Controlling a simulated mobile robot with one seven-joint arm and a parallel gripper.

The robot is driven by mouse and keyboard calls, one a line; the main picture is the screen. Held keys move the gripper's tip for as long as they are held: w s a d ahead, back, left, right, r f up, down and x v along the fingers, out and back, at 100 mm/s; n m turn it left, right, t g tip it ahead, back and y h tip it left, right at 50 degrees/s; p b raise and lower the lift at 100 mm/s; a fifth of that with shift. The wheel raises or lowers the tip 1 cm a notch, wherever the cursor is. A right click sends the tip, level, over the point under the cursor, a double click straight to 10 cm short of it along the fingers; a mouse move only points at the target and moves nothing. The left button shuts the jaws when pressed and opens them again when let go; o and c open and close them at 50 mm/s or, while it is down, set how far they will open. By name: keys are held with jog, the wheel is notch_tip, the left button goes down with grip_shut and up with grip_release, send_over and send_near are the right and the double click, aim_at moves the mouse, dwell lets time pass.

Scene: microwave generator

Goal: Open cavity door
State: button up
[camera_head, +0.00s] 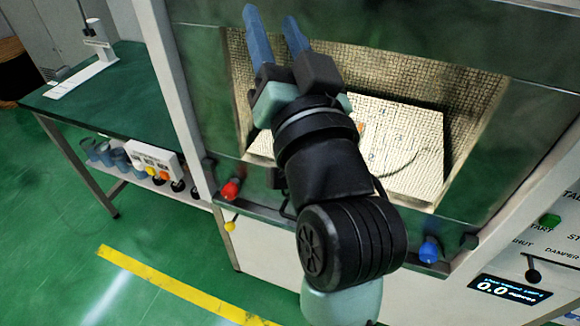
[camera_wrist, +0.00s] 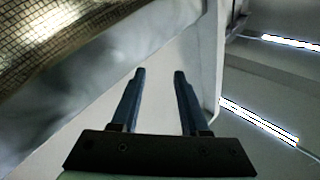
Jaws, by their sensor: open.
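The cavity door (camera_head: 480,50) is a grey-green metal frame around a large mesh-patterned window on the front of the cabinet. A pale gridded surface shows through the window, partly hidden by my arm. I cannot tell whether the door is fully shut. My gripper (camera_head: 270,22) points up across the upper left of the window, its two blue fingers apart with nothing between them. In the wrist view, my gripper (camera_wrist: 159,76) is open and empty, with the mesh window (camera_wrist: 75,45) at upper left. I cannot tell whether the fingers touch the door.
A red knob (camera_head: 231,190) and a blue knob (camera_head: 429,250) sit along the cabinet's lower front edge. A control panel with a display (camera_head: 508,289) is at lower right. A green-topped table (camera_head: 125,95) stands left. Green floor with a yellow stripe (camera_head: 175,285) is open at lower left.

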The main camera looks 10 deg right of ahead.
jog(key=s+d+f+m+g+y+b, duration=0.1)
jog(key=d+f+m+g+b, duration=0.2)
jog(key=f, duration=1.1)
jog(key=s+d+f+m+g+b, duration=0.1)
jog(key=d+f+m+g+b, duration=0.3)
jog(key=f, duration=1)
jog(key=s+d+f+m+t+y+b, duration=0.1)
jog(key=s+d+f+m, duration=0.2)
jog(key=f, duration=0.5)
jog(key=s+d+f+m+t+y+b, duration=0.1)
jog(key=s+f+m, duration=0.2)
jog(key=s+f, duration=0.3)
jog(key=x, duration=0.4)
jog(key=f+x, duration=0.1)
jog(key=x, duration=0.8)
jog(key=shift+w+d+f, duration=0.2)
jog(key=shift+w, duration=0.05)
jog(key=shift+c, duration=0.2)
grip_shut()
